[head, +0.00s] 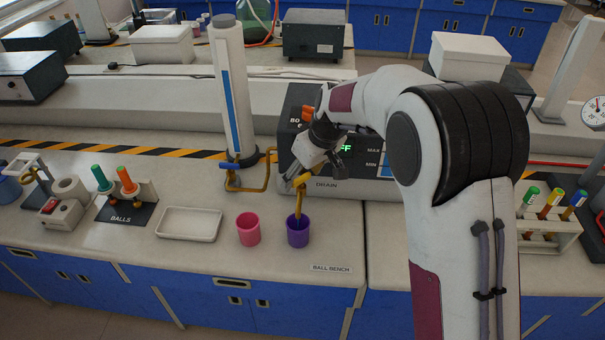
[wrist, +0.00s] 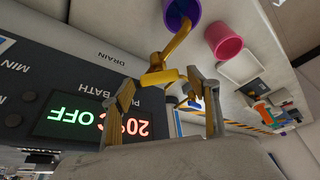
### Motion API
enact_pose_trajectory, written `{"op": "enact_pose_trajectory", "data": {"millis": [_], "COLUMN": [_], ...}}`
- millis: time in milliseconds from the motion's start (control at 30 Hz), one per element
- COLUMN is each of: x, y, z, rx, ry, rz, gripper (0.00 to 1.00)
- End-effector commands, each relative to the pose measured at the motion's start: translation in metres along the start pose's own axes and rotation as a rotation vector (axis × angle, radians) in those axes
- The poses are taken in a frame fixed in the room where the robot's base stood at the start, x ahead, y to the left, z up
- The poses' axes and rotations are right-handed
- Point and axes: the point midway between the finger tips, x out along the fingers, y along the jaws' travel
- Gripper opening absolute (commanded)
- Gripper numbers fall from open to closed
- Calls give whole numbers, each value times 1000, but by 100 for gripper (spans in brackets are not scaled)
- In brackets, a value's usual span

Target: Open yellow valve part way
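The yellow valve is a drain tap on the front of the bath unit. Its yellow spout (head: 298,206) points down into a purple cup (head: 298,232). In the wrist view the yellow tap handle (wrist: 160,77) lies just beyond and between my fingertips. My gripper (head: 313,174) is at the tap, pointing down at it. In the wrist view my gripper (wrist: 163,88) has its two fingers wide apart with a clear gap, holding nothing. I cannot tell whether a finger touches the handle. The purple cup also shows in the wrist view (wrist: 181,13). My wrist partly hides the tap in the head view.
The bath unit (head: 330,187) is labelled DRAIN; its display (wrist: 98,122) reads 20°C OFF. A pink cup (head: 248,229) stands left of the purple one, with a white tray (head: 189,224) beyond. A tall cylinder (head: 232,95) with yellow piping stands behind left.

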Motion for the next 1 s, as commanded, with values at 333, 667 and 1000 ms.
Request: {"op": "enact_pose_trajectory", "data": {"millis": [333, 667, 1000], "x": [-3, -29, -80], "y": [0, 1, 1], "z": [-1, -1, -1], "rx": [0, 0, 1], "ry": [3, 4, 4], "rz": [1, 3, 2], "gripper": [60, 60, 60]}}
